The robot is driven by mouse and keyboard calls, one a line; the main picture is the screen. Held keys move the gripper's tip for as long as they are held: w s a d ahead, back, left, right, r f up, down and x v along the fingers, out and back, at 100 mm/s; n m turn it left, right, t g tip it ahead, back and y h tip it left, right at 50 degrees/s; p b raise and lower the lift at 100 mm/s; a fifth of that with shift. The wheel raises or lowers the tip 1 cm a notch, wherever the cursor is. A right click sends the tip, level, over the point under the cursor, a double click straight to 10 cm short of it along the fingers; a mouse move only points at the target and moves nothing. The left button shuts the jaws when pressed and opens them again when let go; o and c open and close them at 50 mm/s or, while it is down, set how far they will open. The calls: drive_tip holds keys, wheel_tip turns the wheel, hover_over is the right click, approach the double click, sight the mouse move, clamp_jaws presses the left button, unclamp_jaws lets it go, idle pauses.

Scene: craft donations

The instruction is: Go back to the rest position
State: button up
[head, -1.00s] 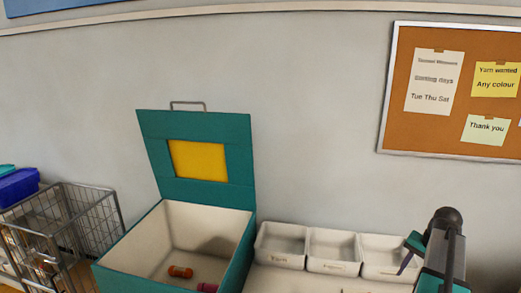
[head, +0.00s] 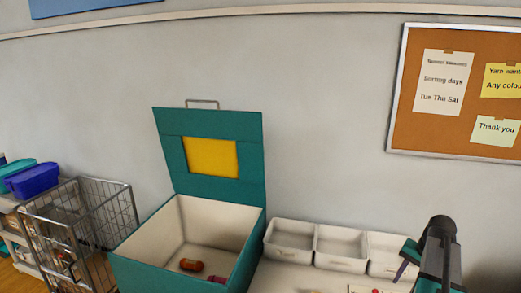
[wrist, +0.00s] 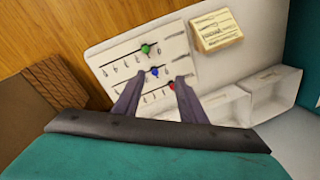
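My gripper (wrist: 157,80) shows in the wrist view with its two fingers apart and nothing between them. It hangs above a white card (wrist: 140,62) with printed rows and green, blue and red round-headed pins. The card lies on a pale surface. In the head view my gripper (head: 404,262) is at the lower right, in front of the white bins. Its fingertips are hard to make out there.
An open teal box (head: 240,272) with its lid raised holds an orange spool (head: 191,265) and a purple-red item. White bins (head: 340,247) stand right of it. A wire basket (head: 115,215) and blue tub (head: 33,180) are at left. A stack of cards (wrist: 216,30) lies near the pins.

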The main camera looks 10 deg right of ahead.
drive_tip(key=w+a+f+n, duration=0.1)
drive_tip(key=w+a+f, duration=0.2)
drive_tip(key=a, duration=0.3)
drive_tip(key=w+a+f+n, duration=0.2)
drive_tip(key=a+f, duration=0.2)
drive_tip(key=a, duration=0.2)
drive_tip(key=s+a+f+n+g, duration=0.1)
drive_tip(key=a+f+n, duration=0.3)
drive_tip(key=a, duration=0.7)
drive_tip(key=s+a+f+n+h, duration=0.1)
drive_tip(key=a+f, duration=0.5)
drive_tip(key=a, duration=0.4)
drive_tip(key=s+a+f+n+g, duration=0.1)
drive_tip(key=a+f+n, duration=0.3)
drive_tip(key=a, duration=0.7)
drive_tip(key=s+f+g+b, duration=0.2)
drive_tip(key=s+f+b, duration=0.3)
drive_tip(key=s+f, duration=0.7)
drive_tip(key=s+f+g+b, duration=0.3)
drive_tip(key=s+f+b, duration=0.3)
drive_tip(key=s+f, duration=0.7)
wheel_tip(320, 180, down, 5)
drive_tip(key=shift+s+d+f+m, duration=0.1)
drive_tip(key=shift+s+d+m, duration=0.2)
drive_tip(key=shift+m, duration=0.1)
drive_tip(key=shift+d, duration=0.1)
